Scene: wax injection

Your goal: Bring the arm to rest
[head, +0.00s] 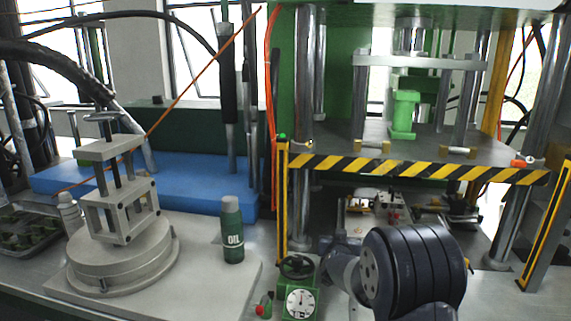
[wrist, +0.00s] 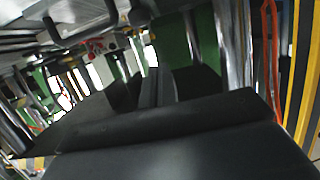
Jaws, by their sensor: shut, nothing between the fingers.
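My gripper (wrist: 163,84) shows in the wrist view as dark fingers beyond a broad black body. The fingers are shut and I see nothing held between them. In the head view my arm's dark rounded joint stands at the lower right, in front of the press. The gripper cannot be made out there. The wrist view is strongly tilted, with green panels and metal rods around the fingers.
The press (head: 420,172) has a striped front edge and metal columns. A green oil bottle (head: 232,230), a grey clamp fixture (head: 122,210) and a dial gauge (head: 300,302) stand left of my arm. A blue slab (head: 190,190) lies behind.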

